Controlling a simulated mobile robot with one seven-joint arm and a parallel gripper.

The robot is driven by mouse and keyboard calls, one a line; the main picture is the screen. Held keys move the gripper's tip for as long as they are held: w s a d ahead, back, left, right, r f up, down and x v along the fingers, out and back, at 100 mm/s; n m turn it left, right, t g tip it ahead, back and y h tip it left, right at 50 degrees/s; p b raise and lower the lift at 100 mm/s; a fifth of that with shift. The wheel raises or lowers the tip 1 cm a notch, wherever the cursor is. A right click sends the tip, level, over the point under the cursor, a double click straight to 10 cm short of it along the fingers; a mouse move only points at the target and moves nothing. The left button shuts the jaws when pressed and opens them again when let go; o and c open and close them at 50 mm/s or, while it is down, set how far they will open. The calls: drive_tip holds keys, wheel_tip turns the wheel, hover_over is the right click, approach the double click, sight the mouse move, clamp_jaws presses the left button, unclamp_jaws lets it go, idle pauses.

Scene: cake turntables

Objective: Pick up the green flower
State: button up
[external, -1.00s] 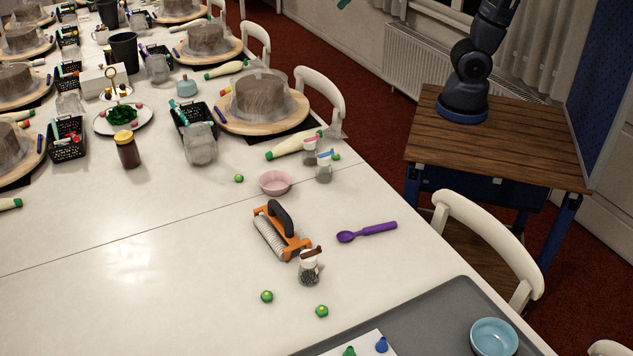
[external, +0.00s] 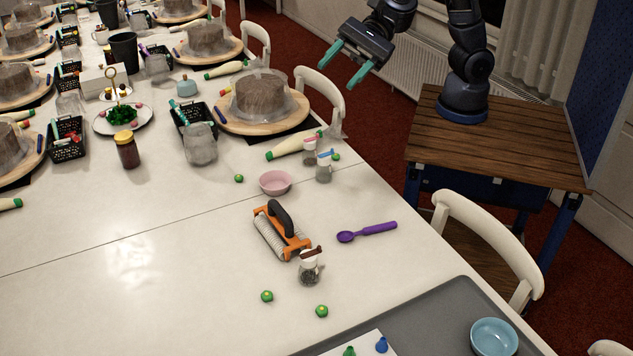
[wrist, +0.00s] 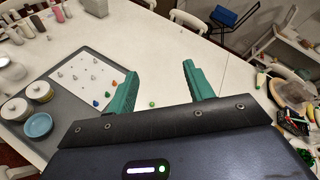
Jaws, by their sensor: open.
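A small green piece (external: 349,351), which may be the green flower, sits on a white sheet (external: 330,349) at the bottom edge of the external view, partly cut off. A blue piece (external: 381,344) is beside it. Small green balls (external: 267,296) (external: 321,311) with pale spots lie on the table; I cannot tell whether one of them is the flower. One green ball (wrist: 152,104) shows between my fingers in the wrist view. My gripper (external: 338,77) is open and empty, high beyond the table's right edge; its teal fingers are spread in the wrist view (wrist: 160,69).
A grey tray (external: 455,300) holds the sheet and a blue bowl (external: 494,338). An orange roller (external: 268,235), a shaker (external: 310,268), a purple scoop (external: 367,232) and a pink bowl (external: 275,182) stand mid-table. White chairs (external: 490,226) line the edge.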

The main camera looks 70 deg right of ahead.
drive_tip(key=s+a+f+m, duration=0.2)
drive_tip(key=s+a+m, duration=0.3)
drive_tip(key=s+a, duration=0.1)
approach(325, 305)
drive_tip(key=x, duration=0.2)
drive_tip(key=shift+w+a+f, duration=0.1)
drive_tip(key=shift+a+f, duration=0.1)
drive_tip(key=shift+a, duration=0.15)
drive_tip(key=shift+x, duration=3.2)
drive_tip(key=shift+r, duration=0.1)
drive_tip(key=c, duration=1)
